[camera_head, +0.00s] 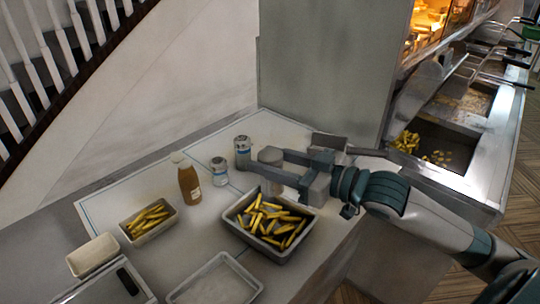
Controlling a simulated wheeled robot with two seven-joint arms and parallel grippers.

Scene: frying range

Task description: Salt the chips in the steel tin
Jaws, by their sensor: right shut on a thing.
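My right gripper (264,163) reaches in from the right, shut on a plain grey cylinder (270,156) that looks like a shaker and stands about upright. It is just behind the dark tray; I cannot tell if it touches the counter. The dark grey tray (237,228), full of chips (272,222), is in front of the gripper. A smaller, lighter metal tin (128,232) with chips (149,217) stands further left. I cannot tell for sure which one is the steel tin. My left gripper is out of view.
Two blue-banded shakers (220,172) (242,151) and a brown sauce bottle (188,182) stand behind the tins. An empty pale tin (94,253) and an empty tray (216,282) are at the front. The fryer (440,148) is at right. Counter between the tins is clear.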

